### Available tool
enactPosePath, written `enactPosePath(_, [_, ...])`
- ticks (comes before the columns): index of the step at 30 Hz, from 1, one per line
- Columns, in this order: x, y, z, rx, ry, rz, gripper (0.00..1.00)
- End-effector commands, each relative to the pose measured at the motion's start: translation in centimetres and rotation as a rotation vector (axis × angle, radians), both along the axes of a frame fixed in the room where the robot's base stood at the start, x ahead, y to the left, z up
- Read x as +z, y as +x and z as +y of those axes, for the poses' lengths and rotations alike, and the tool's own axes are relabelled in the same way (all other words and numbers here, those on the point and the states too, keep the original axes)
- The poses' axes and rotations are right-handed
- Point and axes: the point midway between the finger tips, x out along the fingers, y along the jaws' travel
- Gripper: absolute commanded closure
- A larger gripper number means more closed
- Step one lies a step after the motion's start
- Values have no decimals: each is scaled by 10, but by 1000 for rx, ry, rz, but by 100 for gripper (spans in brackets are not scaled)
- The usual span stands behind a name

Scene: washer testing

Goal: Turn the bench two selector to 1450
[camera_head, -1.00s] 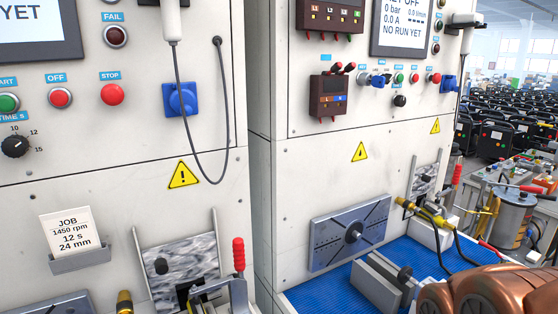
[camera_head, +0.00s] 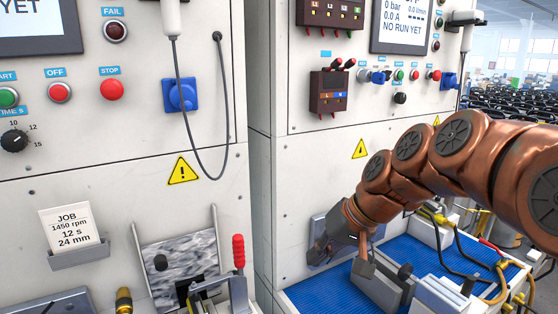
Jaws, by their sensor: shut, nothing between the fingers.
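Two white test benches stand side by side; I cannot tell which is bench two. On the right bench's panel, a row of small controls (camera_head: 387,77) has tiny, unreadable labels, and a black knob (camera_head: 400,98) sits below. No marking of 1450 is legible on any selector. On the left bench, a black time knob (camera_head: 14,141) has marks 10, 12 and 15. A job card (camera_head: 70,228) there reads 1450 rpm, 12 s, 24 mm. My gripper (camera_head: 352,248) is shut and empty, pointing down in front of the right bench's lower wall, well below its controls.
A grey vise (camera_head: 385,287) stands on the blue mat (camera_head: 318,291) near my gripper. A grey plate (camera_head: 318,235) on the wall is mostly behind my gripper. Yellow fittings and cables (camera_head: 440,218) lie right. A red-handled clamp (camera_head: 238,253) stands left.

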Motion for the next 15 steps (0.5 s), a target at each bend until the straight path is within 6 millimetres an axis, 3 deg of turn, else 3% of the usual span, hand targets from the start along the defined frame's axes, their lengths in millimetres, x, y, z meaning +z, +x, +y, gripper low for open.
enactPosePath(1, [9, 17, 1, -6, 28, -27, 100])
enactPosePath(8, [52, 85, 3, -33, 153, -145, 100])
enactPosePath(15, [99, 153, -11, -76, 271, -280, 100])
